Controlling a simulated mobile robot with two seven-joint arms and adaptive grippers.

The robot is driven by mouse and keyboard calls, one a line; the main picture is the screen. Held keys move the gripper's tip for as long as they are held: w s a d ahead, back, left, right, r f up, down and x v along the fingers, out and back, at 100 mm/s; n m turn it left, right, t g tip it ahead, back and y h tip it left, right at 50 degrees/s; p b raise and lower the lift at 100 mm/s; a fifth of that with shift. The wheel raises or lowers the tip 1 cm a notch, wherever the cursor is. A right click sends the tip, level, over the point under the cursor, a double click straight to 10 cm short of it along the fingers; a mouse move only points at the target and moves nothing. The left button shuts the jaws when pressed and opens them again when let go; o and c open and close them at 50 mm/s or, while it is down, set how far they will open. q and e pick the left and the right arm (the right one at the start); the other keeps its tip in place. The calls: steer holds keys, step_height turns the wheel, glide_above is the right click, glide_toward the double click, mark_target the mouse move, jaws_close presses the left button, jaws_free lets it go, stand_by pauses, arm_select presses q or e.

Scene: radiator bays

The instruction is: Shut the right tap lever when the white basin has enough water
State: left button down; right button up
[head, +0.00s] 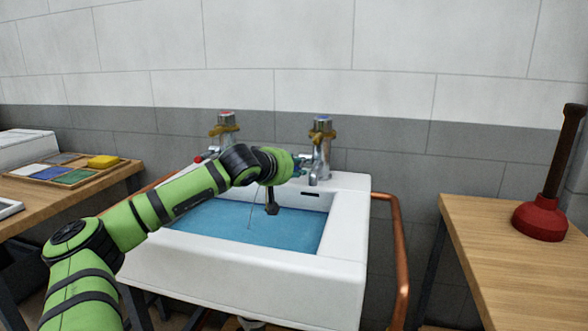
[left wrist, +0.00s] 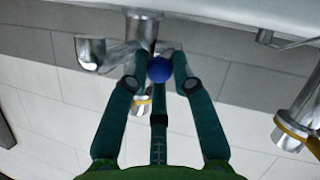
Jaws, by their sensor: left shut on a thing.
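The white basin (head: 345,262) holds blue water (head: 215,225), its surface a little below the rim. The right tap (head: 322,145) is chrome with a blue cap and stands at the basin's back; it shows upside down in the left wrist view (left wrist: 140,28). My left gripper (head: 300,165) reaches over the basin to this tap. In the left wrist view its fingers (left wrist: 158,62) are shut on the blue knob (left wrist: 159,69) of the tap lever. The lever's angle is largely hidden. No stream shows clearly under the right spout (head: 313,178). My right gripper is out of view.
The left tap (head: 226,125) has a red cap. A thin line (head: 254,208) runs down to the water; I cannot tell whether it is a stream. Copper rail (head: 399,250) flanks the basin. A plunger (head: 540,220) stands on the right bench; a yellow sponge (head: 103,161) lies left.

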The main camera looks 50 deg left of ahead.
arm_select(q)
steer(key=shift+d+f, duration=0.15)
steer(key=shift+f, duration=0.4)
steer(key=c, duration=1.1)
jaws_free()
steer(key=shift+w, duration=0.1)
steer(key=shift+r, duration=0.25)
steer(key=v, duration=1.2)
